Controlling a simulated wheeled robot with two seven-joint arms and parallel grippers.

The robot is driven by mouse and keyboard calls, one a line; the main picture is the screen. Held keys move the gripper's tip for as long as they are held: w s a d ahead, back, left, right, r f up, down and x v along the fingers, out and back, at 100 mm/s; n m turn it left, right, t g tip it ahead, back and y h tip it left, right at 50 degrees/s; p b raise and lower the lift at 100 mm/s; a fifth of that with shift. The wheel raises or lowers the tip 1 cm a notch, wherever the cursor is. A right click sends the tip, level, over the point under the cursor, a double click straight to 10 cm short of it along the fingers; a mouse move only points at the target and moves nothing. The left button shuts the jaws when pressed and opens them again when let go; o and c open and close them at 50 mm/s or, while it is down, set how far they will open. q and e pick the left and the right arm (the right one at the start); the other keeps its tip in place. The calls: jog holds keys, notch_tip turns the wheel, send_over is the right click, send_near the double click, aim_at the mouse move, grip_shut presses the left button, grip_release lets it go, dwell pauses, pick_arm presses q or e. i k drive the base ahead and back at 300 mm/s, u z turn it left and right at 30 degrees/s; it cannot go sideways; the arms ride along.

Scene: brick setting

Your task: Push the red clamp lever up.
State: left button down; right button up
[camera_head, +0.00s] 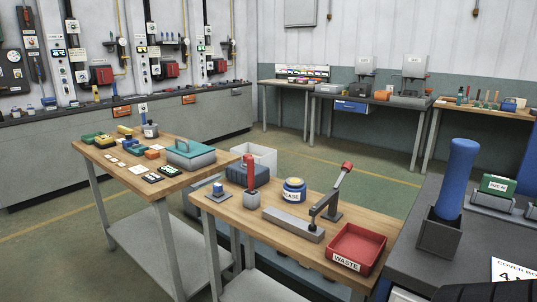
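A toggle clamp with a grey lever (331,191) and a red knob (347,167) stands on the near wooden workbench (378,215). Its lever slants up to the right, and a dark bracket arm reaches down to the left over a long grey block (292,223). A separate red upright handle (249,171) stands in a small grey block (251,200) left of the clamp.
A red WASTE tray (372,232) sits right of the clamp. A blue jar (294,190) stands behind the grey block. A dark bench (400,268) with a tall blue cylinder (457,180) is at the right. A second wooden table (112,178) with small parts is at the left.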

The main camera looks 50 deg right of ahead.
aim_at(347, 167)
jog(key=i, duration=2.2)
jog(key=z, duration=3.2)
